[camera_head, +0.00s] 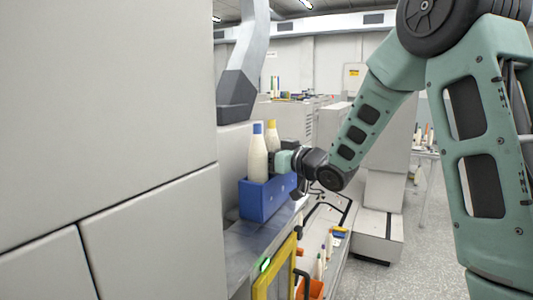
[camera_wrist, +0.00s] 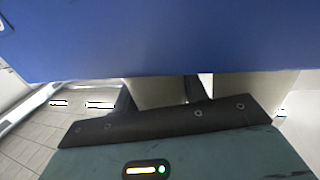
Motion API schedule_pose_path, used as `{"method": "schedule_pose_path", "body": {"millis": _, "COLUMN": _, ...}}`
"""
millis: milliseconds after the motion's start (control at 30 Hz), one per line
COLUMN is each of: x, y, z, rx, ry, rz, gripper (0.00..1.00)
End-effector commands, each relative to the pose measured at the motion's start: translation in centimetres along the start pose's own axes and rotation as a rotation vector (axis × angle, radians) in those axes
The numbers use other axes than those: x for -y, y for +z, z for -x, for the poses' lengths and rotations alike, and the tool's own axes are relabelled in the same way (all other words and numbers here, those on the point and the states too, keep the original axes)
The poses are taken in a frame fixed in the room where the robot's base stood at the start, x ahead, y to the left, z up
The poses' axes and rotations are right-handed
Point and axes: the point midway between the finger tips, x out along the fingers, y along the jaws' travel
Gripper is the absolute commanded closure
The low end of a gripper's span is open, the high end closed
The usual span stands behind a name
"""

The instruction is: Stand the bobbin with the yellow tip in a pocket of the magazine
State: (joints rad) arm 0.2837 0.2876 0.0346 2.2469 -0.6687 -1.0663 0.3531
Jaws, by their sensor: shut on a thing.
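The bobbin with the yellow tip (camera_head: 272,136) stands upright in the head view, pale-bodied, at the magazine's far side. My gripper (camera_head: 276,162) reaches in from the right and is shut on this bobbin. The blue magazine (camera_head: 265,203) sits on a grey ledge. Another pale bobbin, with a blue tip (camera_head: 258,156), stands in its near part and partly covers the yellow-tipped one. The lower end of the yellow-tipped bobbin is hidden, so I cannot tell whether it is seated in a pocket. In the wrist view the magazine's blue wall (camera_wrist: 160,38) fills the top; no bobbin is recognisable there.
A large grey cabinet (camera_head: 110,120) fills the left. A grey machine arm (camera_head: 243,75) hangs above the magazine. Below the ledge (camera_head: 243,245) are a yellow frame (camera_head: 275,270) and an orange bin (camera_head: 315,289). Open floor (camera_head: 405,260) lies to the right.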

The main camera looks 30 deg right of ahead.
Motion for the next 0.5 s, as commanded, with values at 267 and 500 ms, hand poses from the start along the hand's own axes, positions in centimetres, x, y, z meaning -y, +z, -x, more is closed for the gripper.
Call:
{"method": "schedule_pose_path", "body": {"millis": 267, "x": 0.0, "y": -0.05, "z": -0.01, "rx": -0.001, "ry": 0.0, "rz": 0.0, "gripper": 0.82}}
{"method": "schedule_pose_path", "body": {"millis": 500, "x": 0.0, "y": -0.05, "z": -0.01, "rx": -0.001, "ry": 0.0, "rz": 0.0, "gripper": 0.32}}
